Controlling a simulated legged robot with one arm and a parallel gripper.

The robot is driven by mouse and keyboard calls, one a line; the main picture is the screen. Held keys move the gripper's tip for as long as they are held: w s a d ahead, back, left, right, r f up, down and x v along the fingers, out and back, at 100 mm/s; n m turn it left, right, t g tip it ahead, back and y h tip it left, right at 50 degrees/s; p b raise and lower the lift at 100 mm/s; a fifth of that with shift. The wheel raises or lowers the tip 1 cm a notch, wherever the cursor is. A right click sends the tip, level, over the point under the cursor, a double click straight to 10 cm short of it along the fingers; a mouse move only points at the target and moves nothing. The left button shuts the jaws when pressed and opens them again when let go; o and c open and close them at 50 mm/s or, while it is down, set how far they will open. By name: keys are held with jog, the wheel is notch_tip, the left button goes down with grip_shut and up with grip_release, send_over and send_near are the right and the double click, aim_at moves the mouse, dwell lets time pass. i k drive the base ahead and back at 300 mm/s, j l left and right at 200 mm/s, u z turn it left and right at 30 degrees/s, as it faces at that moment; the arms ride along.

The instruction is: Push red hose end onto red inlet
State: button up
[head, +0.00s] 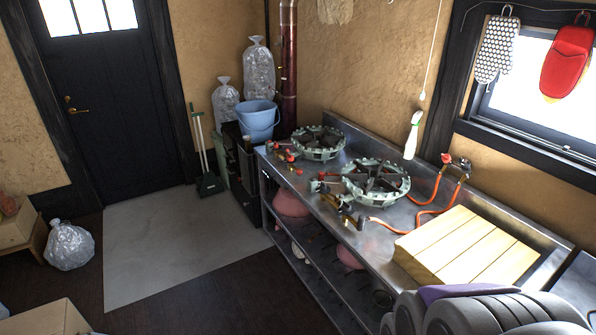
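Orange-red hose (436,211) runs from the gas tap (457,164) on the wall, along the steel counter, toward the near burner. Its front part lies near the brass fittings (346,215) of the near green burner (375,181); at this size I cannot tell whether its end is on a fitting or beside it. Small red parts (288,153) show at the front of the far green burner (319,142); I cannot tell which of them is the red inlet. My gripper is not in view.
A slatted wooden board (468,247) covers the near right of the counter (335,232). A blue bucket (258,117) stands past the far end. Mitts (567,62) hang by the window. Grey and purple rounded shapes fill the lower right corner. The floor (180,240) left of the counter is clear.

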aim_at(322, 174)
jog(key=i+j+z, duration=0.15)
jog(key=z, duration=0.3)
jog(key=i+j+z, duration=0.2)
jog(key=z, duration=0.25)
jog(key=i+j+z, duration=0.1)
jog(key=j, duration=0.25)
jog(key=i+j, duration=0.25)
jog(key=j, duration=0.15)
jog(key=i+j+z, duration=0.15)
jog(key=j, duration=0.2)
jog(key=i+j+z, duration=0.1)
jog(key=j, duration=0.3)
jog(key=i+j, duration=0.15)
jog(key=j, duration=0.25)
jog(key=i+j+z, duration=0.15)
jog(key=j, duration=0.25)
jog(key=i+j, duration=0.1)
jog(key=j, duration=0.35)
jog(key=i+j, duration=0.15)
jog(key=j, duration=0.25)
jog(key=i+j, duration=0.1)
jog(key=j, duration=0.35)
